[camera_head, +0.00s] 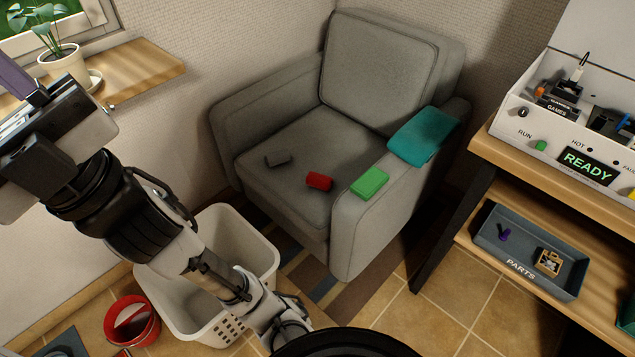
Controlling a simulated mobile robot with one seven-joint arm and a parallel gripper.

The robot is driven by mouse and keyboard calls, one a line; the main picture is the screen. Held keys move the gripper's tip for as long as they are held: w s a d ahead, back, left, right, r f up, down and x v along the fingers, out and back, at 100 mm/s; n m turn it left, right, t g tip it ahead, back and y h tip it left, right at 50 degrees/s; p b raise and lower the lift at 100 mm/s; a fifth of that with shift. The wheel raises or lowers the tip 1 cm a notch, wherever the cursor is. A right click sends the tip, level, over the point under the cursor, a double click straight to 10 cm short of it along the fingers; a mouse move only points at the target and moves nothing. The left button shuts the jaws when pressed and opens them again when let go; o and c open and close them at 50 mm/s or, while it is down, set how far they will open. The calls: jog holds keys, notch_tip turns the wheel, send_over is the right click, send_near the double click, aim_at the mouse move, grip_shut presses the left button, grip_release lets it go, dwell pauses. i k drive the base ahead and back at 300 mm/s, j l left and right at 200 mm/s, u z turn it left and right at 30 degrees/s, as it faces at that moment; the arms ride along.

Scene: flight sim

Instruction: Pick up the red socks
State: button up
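A small red bundle (319,181), which looks like the red socks, lies on the seat of the grey armchair (270,205), near its front edge. It is in plain view and nothing covers it. My gripper (22,110) is at the far left of the picture, high by the window sill and well apart from the armchair. It is partly cut off by the picture's edge, and its fingers do not show clearly enough to tell whether they are open.
A dark grey bundle (278,158) lies left of the red one. A green block (369,182) and teal cloth (424,136) are on the right armrest. A white basket (252,243) and red bucket (132,322) stand in front. A wooden desk (500,150) is at right.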

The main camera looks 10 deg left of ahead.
aim_at(323, 183)
jog(key=i+l+u, duration=0.1)
jog(key=i+u, duration=0.35)
jog(key=i+l+u, duration=0.3)
jog(key=i+u, duration=0.15)
jog(key=i, duration=0.2)
